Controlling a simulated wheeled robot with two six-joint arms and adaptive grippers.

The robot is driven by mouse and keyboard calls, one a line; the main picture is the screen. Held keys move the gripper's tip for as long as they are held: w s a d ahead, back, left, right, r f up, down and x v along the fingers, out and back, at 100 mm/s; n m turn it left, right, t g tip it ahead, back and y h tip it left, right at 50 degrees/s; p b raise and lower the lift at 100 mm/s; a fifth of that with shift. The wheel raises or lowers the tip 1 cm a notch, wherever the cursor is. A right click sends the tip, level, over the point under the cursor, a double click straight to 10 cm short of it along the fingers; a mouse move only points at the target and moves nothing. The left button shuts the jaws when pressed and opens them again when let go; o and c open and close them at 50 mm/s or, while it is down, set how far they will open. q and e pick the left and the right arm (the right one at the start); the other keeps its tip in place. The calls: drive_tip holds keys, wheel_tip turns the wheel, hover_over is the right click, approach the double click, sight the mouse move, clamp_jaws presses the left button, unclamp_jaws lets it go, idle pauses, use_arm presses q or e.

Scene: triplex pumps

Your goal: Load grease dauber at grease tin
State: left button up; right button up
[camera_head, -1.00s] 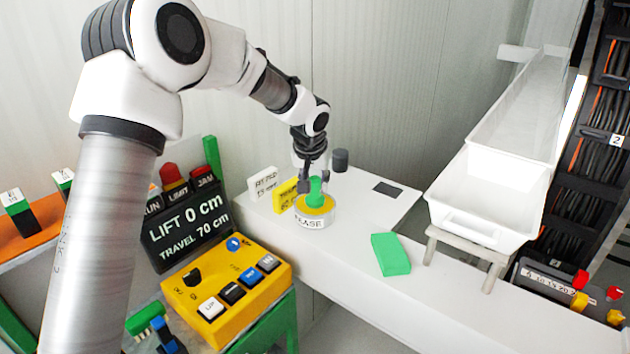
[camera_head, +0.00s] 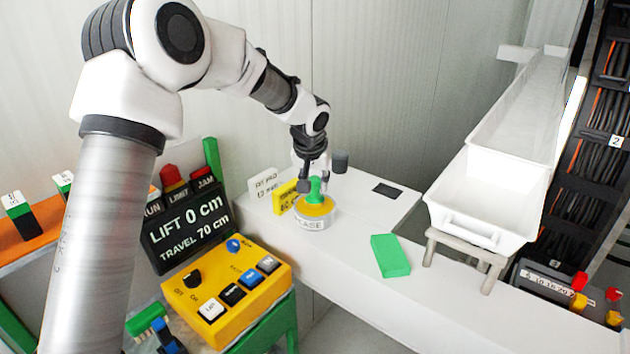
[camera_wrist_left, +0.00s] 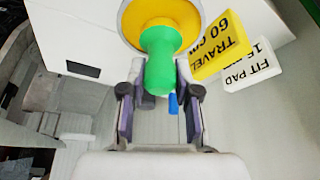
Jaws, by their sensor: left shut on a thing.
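The grease tin (camera_head: 313,222) is a white round tin with yellow grease on top, standing on the white bench. The green grease dauber (camera_head: 315,188) stands upright over the yellow surface, its lower end at the grease. My left gripper (camera_head: 315,186) is above the tin, shut on the dauber. In the left wrist view the dauber (camera_wrist_left: 160,62) lies between the fingers of my left gripper (camera_wrist_left: 159,95), with the yellow grease (camera_wrist_left: 180,14) behind it. How deep the dauber's end sits is hidden. My right gripper is not in view.
A yellow travel block (camera_head: 285,198) and a white fit pad card (camera_head: 262,185) stand just left of the tin. A green block (camera_head: 390,255) lies to the right, near a white trough (camera_head: 485,205). A yellow button box (camera_head: 228,288) is at front left. Bench between is clear.

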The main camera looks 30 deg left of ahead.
sight(315, 177)
use_arm(q)
wheel_tip(315, 177, up, 7)
drive_tip(key=p, duration=0.4)
drive_tip(key=shift+f+p, duration=0.2)
drive_tip(key=shift+p, duration=0.1)
drive_tip(key=shift+f, duration=0.1)
